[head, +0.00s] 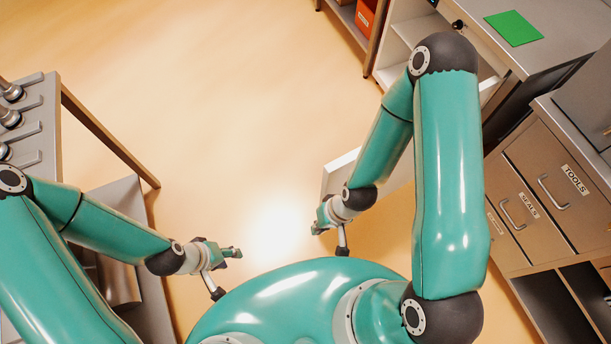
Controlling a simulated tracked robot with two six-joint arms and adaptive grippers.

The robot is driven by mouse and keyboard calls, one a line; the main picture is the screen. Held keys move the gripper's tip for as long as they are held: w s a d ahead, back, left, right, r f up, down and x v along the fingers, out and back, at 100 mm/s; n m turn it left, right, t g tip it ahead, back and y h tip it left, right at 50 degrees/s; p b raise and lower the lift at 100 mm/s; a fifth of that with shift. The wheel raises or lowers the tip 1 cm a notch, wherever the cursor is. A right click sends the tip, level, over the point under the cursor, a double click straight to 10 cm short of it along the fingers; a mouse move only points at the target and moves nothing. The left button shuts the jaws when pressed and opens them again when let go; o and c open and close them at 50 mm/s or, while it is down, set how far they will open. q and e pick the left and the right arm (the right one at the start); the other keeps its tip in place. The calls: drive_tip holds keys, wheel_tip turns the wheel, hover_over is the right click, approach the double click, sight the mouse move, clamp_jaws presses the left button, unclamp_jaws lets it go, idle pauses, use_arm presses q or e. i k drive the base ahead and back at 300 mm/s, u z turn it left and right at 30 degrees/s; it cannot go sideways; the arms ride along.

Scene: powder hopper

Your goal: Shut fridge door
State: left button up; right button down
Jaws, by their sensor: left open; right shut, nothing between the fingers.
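The fridge (408,28) is a white-lined cabinet under the counter at the upper right, with its inside and shelves in view. Its white door (338,172) appears to stand open, reaching out over the floor; my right arm hides much of it, including the hinge side. My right gripper (330,240) is shut and empty, just below the door's free end in the picture; I cannot tell whether it touches the door. My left gripper (227,273) is open and empty over the floor at the lower left, well apart from the door.
A green mat (513,28) lies on the counter above the fridge. A drawer cabinet (540,195) stands at the right. A metal bench (40,130) with knobs or handles is at the left. A shelf with an orange box (366,16) is at the top. The middle floor is clear.

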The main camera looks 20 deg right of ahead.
sight(335, 173)
drive_tip(key=u, duration=0.5)
drive_tip(key=i, duration=0.3)
drive_tip(key=u, duration=1.65)
drive_tip(key=i, duration=0.4)
drive_tip(key=z, duration=3.8)
